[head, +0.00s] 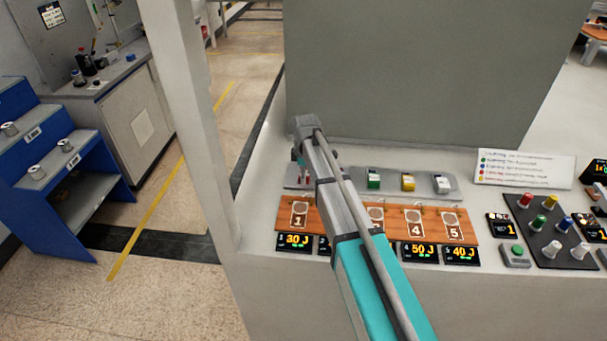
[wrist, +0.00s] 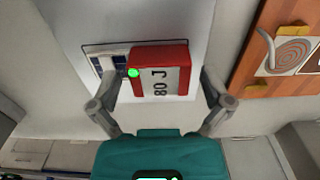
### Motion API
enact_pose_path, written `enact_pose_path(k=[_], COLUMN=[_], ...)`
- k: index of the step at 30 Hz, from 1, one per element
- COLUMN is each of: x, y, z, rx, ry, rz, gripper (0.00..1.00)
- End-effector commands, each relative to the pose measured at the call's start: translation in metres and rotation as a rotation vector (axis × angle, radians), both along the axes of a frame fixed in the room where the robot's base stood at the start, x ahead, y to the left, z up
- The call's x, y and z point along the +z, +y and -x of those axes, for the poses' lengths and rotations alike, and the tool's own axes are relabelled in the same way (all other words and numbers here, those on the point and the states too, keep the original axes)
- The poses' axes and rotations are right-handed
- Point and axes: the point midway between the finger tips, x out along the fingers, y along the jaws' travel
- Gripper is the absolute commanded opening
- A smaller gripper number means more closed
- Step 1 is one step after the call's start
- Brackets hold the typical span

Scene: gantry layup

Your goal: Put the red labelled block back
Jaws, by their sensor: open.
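In the wrist view, the red block (wrist: 160,56) with a white label reading 80 J sits on a pale grey surface. My gripper (wrist: 158,98) is open, with one finger on each side of the block. A gap shows on the left; on the right, the finger is close, and I cannot tell if it touches. In the head view, my gripper (head: 301,160) points down at the left end of the grey tray (head: 455,183). The red block there is mostly hidden by my arm. A green block (head: 374,181), a yellow block (head: 408,182) and a white block (head: 441,185) stand on the tray's right part.
An orange board (head: 283,216) with numbered plates and hooks lies in front of the tray, with displays along its front edge. A panel of coloured knobs (head: 547,232) and a sign (head: 524,168) are to the right. A large grey panel (head: 425,70) rises behind.

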Motion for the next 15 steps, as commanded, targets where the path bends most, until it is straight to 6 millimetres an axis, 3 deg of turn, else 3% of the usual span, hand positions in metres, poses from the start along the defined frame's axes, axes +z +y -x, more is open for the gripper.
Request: enact_pose_path(k=[15], x=[0.0080], y=[0.0002], z=[0.0000], rx=[0.000], ry=[0.000], rz=[0.000], gripper=[1.00])
